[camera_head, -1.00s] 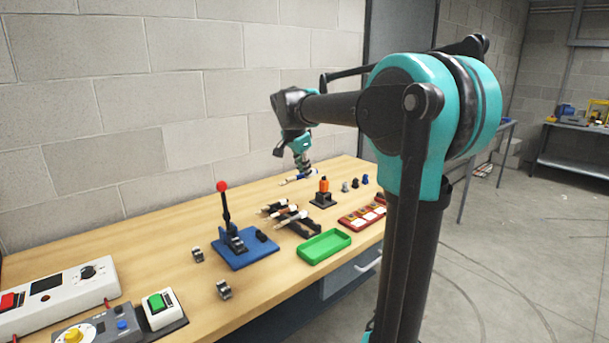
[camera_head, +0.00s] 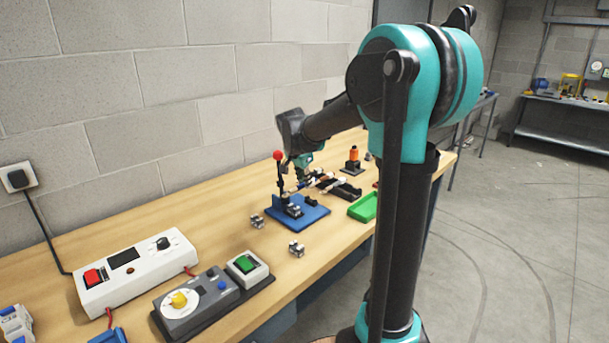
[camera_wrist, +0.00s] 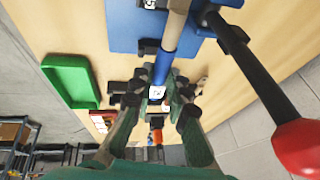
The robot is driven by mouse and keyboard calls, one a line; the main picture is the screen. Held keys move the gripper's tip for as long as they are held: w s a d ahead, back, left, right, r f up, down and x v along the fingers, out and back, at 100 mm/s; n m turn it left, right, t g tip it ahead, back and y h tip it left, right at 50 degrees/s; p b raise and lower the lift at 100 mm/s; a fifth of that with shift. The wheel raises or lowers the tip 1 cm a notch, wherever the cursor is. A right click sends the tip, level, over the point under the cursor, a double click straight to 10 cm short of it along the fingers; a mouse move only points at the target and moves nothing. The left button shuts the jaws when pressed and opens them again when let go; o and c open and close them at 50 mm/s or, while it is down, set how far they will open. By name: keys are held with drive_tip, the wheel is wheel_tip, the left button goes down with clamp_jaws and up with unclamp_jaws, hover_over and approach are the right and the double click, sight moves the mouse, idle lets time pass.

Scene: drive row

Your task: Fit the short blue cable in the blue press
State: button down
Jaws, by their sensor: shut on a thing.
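The blue press (camera_head: 315,215) stands on the bench, with a black upright lever topped by a red ball (camera_head: 278,155). In the wrist view its blue base (camera_wrist: 122,30) is at the top and the red ball (camera_wrist: 300,148) is at the lower right. My gripper (camera_wrist: 158,98) is shut on a cable (camera_wrist: 162,70) with a blue section, a white label and a pale length. The cable reaches from the fingers up across the press base, beside the lever. In the head view my gripper (camera_head: 304,178) is just behind the press. Whether the cable touches the press cannot be told.
A black cable rack (camera_head: 345,190) is behind the press, near a green tray (camera_head: 363,208) and an orange-topped block (camera_head: 353,158). Small metal clips (camera_head: 257,220) lie in front of the press. A white control box (camera_head: 135,272) and a green-button box (camera_head: 247,266) stand nearer.

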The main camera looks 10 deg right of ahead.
drive_tip(key=shift+f, duration=2.9)
drive_tip(key=shift+f, duration=0.45)
drive_tip(key=c, duration=1.4)
unclamp_jaws()
drive_tip(key=v, duration=1.2)
